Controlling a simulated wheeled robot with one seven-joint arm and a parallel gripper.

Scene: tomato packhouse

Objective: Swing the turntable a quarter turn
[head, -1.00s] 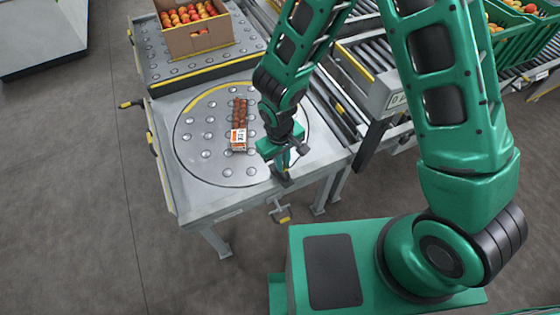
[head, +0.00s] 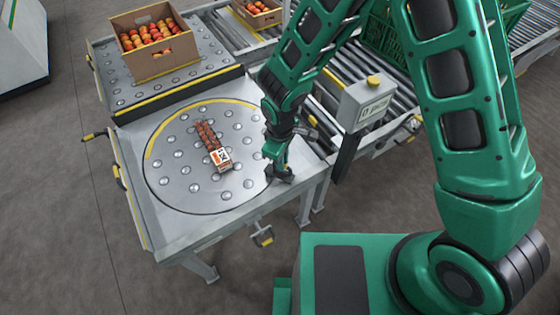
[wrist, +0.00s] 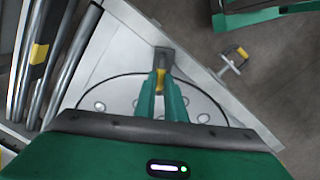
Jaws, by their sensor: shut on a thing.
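The round metal turntable (head: 172,195), studded with silver balls and edged in part by a yellow arc, lies in a grey table frame. A pack of red tomatoes (head: 209,139) with a white and orange label lies near its middle, tilted in the picture. My gripper (head: 277,168) points down at the turntable's right rim. In the wrist view my green fingers (wrist: 160,90) are shut on a handle with a yellow part and a dark block (wrist: 163,54) at the rim. The fingers hide some of the handle.
A cardboard box of tomatoes (head: 156,64) stands on the ball deck behind the turntable. A roller conveyor (head: 372,124) with a grey post box (head: 367,103) is to the right. A yellow-tipped lever (head: 262,237) sticks out from the table's front.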

